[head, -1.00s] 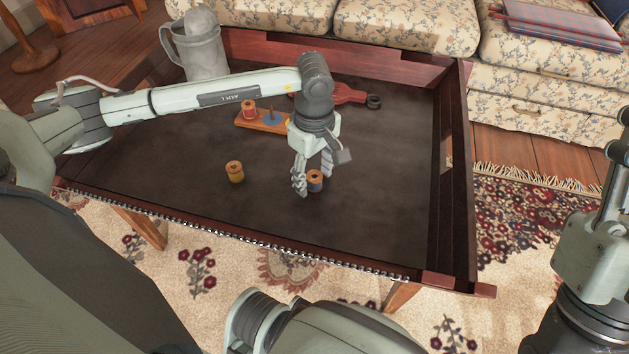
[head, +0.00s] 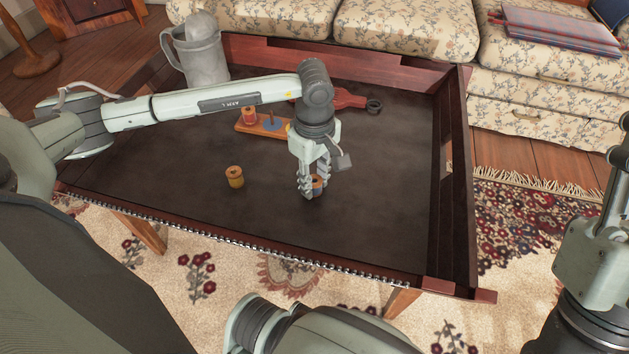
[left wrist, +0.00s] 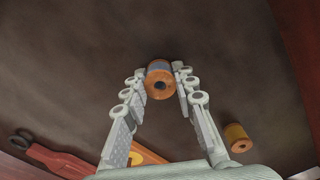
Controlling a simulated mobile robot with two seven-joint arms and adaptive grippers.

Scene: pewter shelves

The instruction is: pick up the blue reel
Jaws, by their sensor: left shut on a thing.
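The blue reel (head: 317,183) is a small spool with orange-brown wooden ends and a blue-grey winding, low over the dark tray-table top. My left gripper (head: 312,190) is shut on it, with a finger on either side, and partly hides it in the head view. In the left wrist view the blue reel (left wrist: 160,80) sits between the fingertips of my left gripper (left wrist: 159,76), one wooden end facing the camera. I cannot tell whether it touches the table.
A yellow reel (head: 235,176) stands to the left. A red paddle-like thing (head: 348,98) and a grey jug (head: 201,52) are farther back. Raised wooden walls (head: 457,180) edge the tabletop.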

